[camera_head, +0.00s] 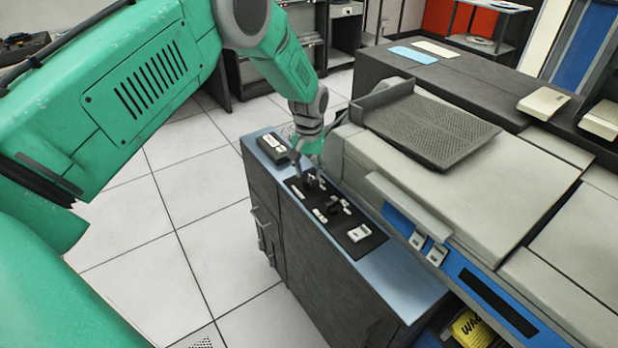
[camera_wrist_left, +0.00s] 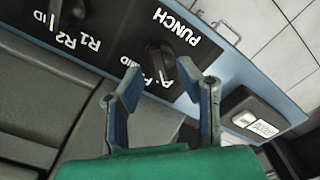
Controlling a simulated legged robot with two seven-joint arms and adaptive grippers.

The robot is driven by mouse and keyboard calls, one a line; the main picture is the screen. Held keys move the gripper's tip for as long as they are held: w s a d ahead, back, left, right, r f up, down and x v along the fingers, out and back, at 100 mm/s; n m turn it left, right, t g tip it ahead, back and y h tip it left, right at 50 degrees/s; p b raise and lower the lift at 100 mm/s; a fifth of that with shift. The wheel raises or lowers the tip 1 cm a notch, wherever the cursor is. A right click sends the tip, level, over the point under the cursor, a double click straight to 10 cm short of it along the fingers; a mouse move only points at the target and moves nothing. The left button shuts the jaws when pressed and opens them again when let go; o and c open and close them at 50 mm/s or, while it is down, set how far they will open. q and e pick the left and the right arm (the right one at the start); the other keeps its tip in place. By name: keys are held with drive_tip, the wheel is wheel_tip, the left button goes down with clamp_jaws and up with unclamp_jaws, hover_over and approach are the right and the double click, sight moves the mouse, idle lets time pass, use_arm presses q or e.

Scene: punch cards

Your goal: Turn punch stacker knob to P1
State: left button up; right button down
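The punch stacker knob (camera_wrist_left: 158,58) is dark and sits on a black panel under the word PUNCH in the left wrist view. White position letters, partly hidden, lie beside it. My left gripper (camera_wrist_left: 160,82) is open, with one fingertip on each side of the knob's near end. I cannot tell whether the fingers touch it. In the head view my left gripper (camera_head: 310,168) is above the far end of the black control panel (camera_head: 344,228) and partly hides the knob there. My right gripper is not in view.
A second dark knob (camera_wrist_left: 68,10) with R1 and R2 labels is on the same panel. A dark box with a white label (camera_wrist_left: 255,118) is beside the panel. The grey card machine (camera_head: 450,180) stands close on the right. Open tiled floor (camera_head: 205,230) is on the left.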

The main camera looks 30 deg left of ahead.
sight(308, 178)
use_arm(q)
wheel_tip(308, 178, up, 9)
drive_tip(key=shift+r, duration=0.15)
idle(0.4)
